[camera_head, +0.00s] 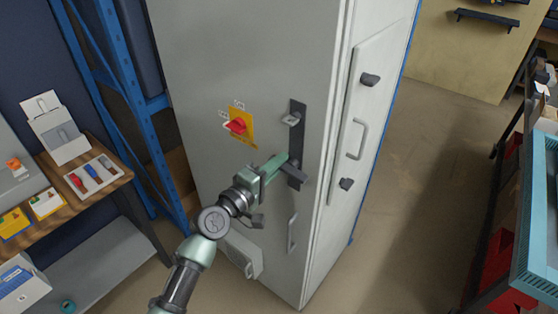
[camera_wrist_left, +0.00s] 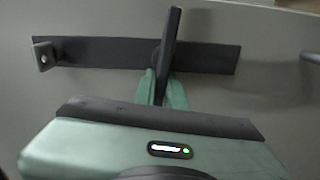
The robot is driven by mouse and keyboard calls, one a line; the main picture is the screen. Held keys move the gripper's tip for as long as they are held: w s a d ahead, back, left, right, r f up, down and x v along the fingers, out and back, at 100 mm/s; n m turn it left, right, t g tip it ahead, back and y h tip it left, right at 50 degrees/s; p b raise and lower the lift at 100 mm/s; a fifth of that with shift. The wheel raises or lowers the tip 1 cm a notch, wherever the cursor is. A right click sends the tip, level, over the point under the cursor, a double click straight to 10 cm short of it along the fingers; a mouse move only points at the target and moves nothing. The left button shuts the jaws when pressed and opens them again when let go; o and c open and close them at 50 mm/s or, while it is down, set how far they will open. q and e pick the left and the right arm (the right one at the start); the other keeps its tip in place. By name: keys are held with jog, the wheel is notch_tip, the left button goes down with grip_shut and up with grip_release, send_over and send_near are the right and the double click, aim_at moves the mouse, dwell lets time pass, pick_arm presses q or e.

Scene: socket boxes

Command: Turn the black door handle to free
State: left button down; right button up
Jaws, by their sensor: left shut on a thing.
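The black door handle (camera_head: 294,172) sits on a dark vertical plate (camera_head: 297,137) on the front of a tall grey cabinet (camera_head: 260,50). My left gripper (camera_head: 284,160) reaches it from the left and is shut on it. In the left wrist view the handle (camera_wrist_left: 171,40) stands across its plate (camera_wrist_left: 105,54), and the green fingers (camera_wrist_left: 163,88) close around its lower part. A small metal staple (camera_wrist_left: 43,56) sticks out near one end of the plate. My right gripper is not in view.
A red rotary switch (camera_head: 236,126) on a yellow plate is left of the handle. A blue rack frame (camera_head: 140,110) and a wooden workbench (camera_head: 100,190) stand at left. Open floor (camera_head: 425,150) lies right of the cabinet, before a turquoise-edged shelf (camera_head: 540,210).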

pick_arm(q)
jog(key=shift+f+n, duration=0.15)
jog(key=shift+n, duration=0.35)
dwell(0.3)
jog(key=c, duration=1.5)
grip_release()
jog(key=shift+o, duration=0.2)
jog(key=shift+a, duration=0.1)
jog(key=b+v, duration=0.1)
jog(key=v, duration=0.6)
jog(key=shift+s+a, duration=0.2)
jog(key=shift+s, duration=0.1)
jog(key=shift+f, duration=0.1)
